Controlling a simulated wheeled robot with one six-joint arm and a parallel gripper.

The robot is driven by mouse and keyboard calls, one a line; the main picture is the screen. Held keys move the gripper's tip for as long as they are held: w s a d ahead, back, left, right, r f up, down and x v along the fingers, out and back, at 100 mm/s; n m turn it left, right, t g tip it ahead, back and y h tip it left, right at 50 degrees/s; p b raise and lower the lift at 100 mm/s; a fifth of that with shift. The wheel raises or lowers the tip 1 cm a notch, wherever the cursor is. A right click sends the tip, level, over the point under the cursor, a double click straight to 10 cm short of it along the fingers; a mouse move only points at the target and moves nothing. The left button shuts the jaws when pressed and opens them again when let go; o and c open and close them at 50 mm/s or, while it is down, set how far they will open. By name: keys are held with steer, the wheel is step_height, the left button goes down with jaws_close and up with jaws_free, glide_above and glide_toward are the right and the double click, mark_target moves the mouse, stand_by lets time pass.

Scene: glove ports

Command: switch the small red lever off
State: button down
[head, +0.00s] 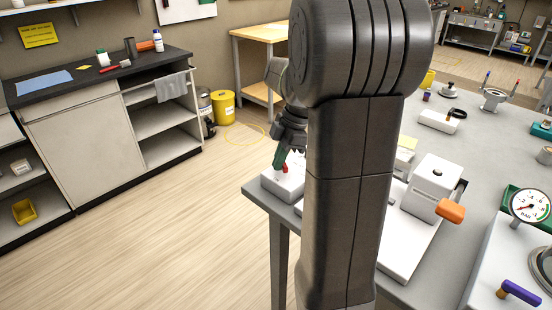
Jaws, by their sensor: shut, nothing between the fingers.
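The small red lever (285,169) shows as a small red patch on top of a white box (283,186) at the left corner of the grey table. My gripper (278,166) is shut and empty, pointing down right beside the lever. I cannot tell whether its tips touch the lever. Part of the box is hidden behind my arm. The lever's tilt is too small to tell.
The grey table (478,143) carries a white box with an orange handle (451,211), a pressure gauge (530,206) and a purple lever (520,292). My arm hides the table's middle left. The wooden floor (180,240) to the left is clear.

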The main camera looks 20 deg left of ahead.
steer(key=n, duration=0.3)
steer(key=d+n+g+h, duration=0.1)
steer(key=shift+w+d+n, duration=0.1)
steer(key=shift+w+n, duration=0.15)
steer(key=shift+n, duration=0.15)
steer(key=shift+w+d+p, duration=0.1)
steer(key=shift+p, duration=0.2)
stand_by(0.3)
